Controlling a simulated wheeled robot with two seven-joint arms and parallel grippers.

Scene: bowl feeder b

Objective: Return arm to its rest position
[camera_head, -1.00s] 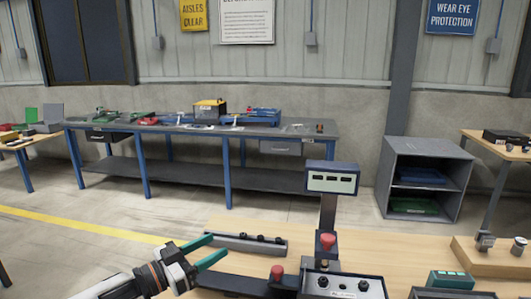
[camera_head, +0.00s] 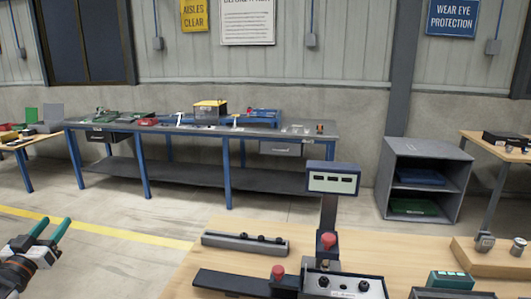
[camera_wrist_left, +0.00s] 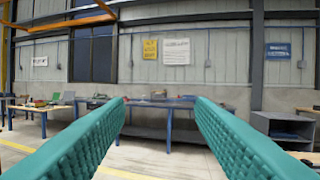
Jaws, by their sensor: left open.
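My left gripper (camera_head: 50,229) is at the lower left of the head view, beyond the left edge of the wooden table and over the floor. Its two green fingers are apart with nothing between them. In the left wrist view the open fingers (camera_wrist_left: 160,112) point across the room toward the far workbench (camera_wrist_left: 180,104). My right gripper is in neither view.
A blue-legged workbench (camera_head: 200,131) and a grey shelf cabinet (camera_head: 424,178) stand behind. Floor at left is clear.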

